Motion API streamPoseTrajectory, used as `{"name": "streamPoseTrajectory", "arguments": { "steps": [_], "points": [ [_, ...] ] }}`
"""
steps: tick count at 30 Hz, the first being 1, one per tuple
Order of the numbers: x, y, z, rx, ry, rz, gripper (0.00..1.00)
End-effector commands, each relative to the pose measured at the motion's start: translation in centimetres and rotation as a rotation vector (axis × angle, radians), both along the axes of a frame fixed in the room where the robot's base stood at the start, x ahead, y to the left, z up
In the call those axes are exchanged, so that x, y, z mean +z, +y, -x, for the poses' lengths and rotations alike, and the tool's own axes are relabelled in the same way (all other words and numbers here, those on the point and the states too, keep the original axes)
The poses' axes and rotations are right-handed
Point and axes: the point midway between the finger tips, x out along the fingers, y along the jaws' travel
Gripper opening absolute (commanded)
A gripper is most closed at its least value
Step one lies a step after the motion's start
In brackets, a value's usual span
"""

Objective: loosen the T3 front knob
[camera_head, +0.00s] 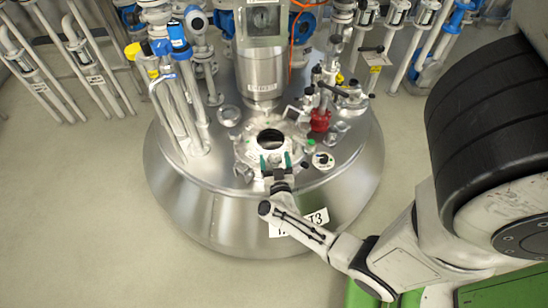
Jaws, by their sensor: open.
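The steel reactor vessel (180,205) carries a T3 label (318,217) on its front side. On its top is a round manway (270,139) with a dark opening, ringed by small clamps and knobs. My gripper (276,161) is over the front edge of this ring, its two green-tipped fingers apart and pointing toward the manway. A front knob cannot be made out clearly; the gripper covers that part of the rim. I cannot tell whether the fingers touch or surround anything.
A vertical steel column (262,72) rises behind the manway. Pipes with blue handles (178,38) stand at left. A red fitting (320,120) and black-handled valves crowd the right. Pipe racks line the back. The floor (70,220) at left is clear.

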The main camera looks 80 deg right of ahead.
Motion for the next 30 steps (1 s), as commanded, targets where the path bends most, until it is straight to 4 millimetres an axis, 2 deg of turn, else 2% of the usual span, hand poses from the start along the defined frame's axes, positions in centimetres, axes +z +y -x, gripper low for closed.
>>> {"name": "streamPoseTrajectory", "arguments": {
  "steps": [6, 15, 30],
  "points": [
    [-0.1, -1.6, -0.8, 0.001, -0.001, 0.0, 0.8],
    [0.0, -1.8, -0.8, 0.001, 0.0, 0.0, 0.8],
    [0.0, -1.8, -0.8, 0.001, 0.0, 0.0, 0.33]
  ]
}}
